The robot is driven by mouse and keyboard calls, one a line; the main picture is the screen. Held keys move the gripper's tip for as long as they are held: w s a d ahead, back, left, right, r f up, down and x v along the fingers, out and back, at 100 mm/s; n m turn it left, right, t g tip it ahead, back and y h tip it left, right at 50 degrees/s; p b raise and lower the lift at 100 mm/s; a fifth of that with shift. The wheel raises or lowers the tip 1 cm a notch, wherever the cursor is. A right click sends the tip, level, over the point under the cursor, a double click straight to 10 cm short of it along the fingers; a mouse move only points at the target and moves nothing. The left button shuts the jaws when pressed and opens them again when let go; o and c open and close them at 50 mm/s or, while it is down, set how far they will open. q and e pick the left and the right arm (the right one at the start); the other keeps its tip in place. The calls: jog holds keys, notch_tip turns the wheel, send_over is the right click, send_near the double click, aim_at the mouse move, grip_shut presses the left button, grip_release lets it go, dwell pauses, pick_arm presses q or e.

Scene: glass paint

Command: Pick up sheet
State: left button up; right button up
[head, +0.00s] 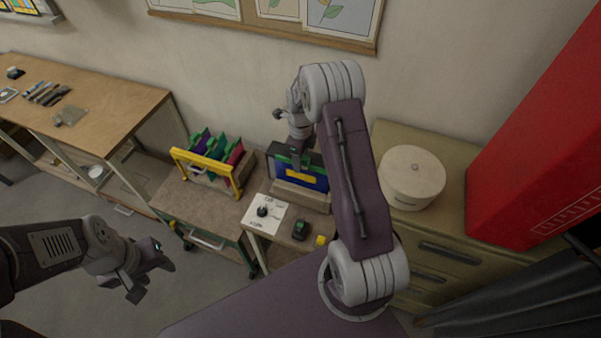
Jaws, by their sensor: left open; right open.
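A rack with a yellow front frame (206,169) holds several upright coloured glass sheets (222,149), in green, purple and magenta. To its right, a blue sheet (310,182) with a yellow patch stands in a beige holder (302,197). My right gripper (297,155) points down at the upper edge of the blue sheet and is open. I cannot tell whether its fingers touch the sheet, as the wrist and arm partly hide this area. My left gripper (151,284) is open and empty over the floor at the lower left, apart from the rack.
A white card with a dark knob (263,212) and a small dark device (301,229) lie before the holder. A round white drum (411,177) stands on the cabinet at right, beside a red cabinet (540,140). A wooden workbench (110,105) with tools is at left.

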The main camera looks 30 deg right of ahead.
jog(key=shift+s+d, duration=0.1)
jog(key=shift+c, duration=0.3)
jog(key=shift+s, duration=0.1)
grip_shut()
jog(key=shift+r, duration=0.1)
jog(key=shift+r, duration=0.2)
notch_tip(320, 180, up, 18)
jog(key=b, duration=0.3)
jog(key=shift+f, duration=0.2)
